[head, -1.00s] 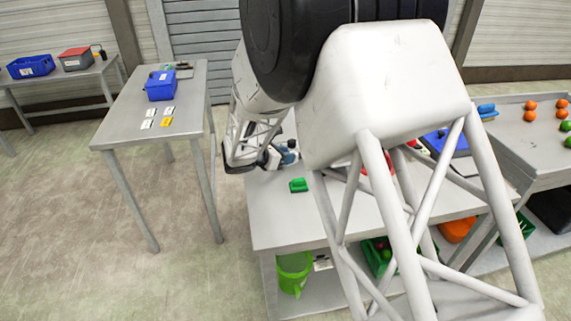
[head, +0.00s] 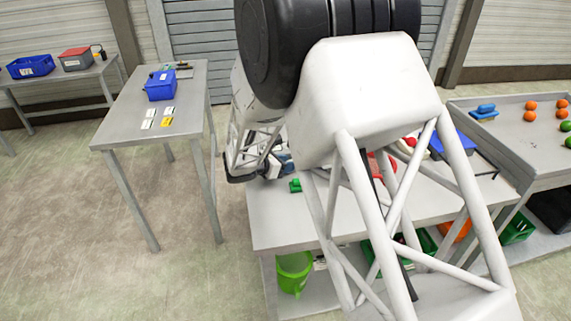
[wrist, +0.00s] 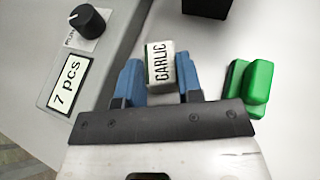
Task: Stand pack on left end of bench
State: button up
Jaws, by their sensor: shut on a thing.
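A small pale pack with a "GARLIC" label (wrist: 160,65) stands between the two blue fingers of my gripper (wrist: 158,75) in the wrist view. The gripper is shut on it. Its base is hidden, so I cannot tell whether it touches the bench. In the head view my gripper (head: 275,167) is over the left end of the grey bench (head: 285,225), partly hidden by my arm; the pack cannot be made out there.
A green block (wrist: 250,85) lies right of my gripper, also in the head view (head: 295,186). A black knob (wrist: 87,19) and "7 pcs" label (wrist: 68,85) are at left. A side table (head: 185,110) holds a blue bin (head: 160,87) and cards.

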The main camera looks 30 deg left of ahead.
jog(key=shift+f, duration=0.1)
jog(key=o, duration=0.9)
jog(key=shift+s+r, duration=0.1)
jog(key=shift+r, duration=0.1)
jog(key=v, duration=1.1)
jog(key=shift+s+a+r, duration=0.1)
jog(key=shift+s+a, duration=0.1)
jog(key=shift+s, duration=0.1)
jog(key=shift+w, duration=0.1)
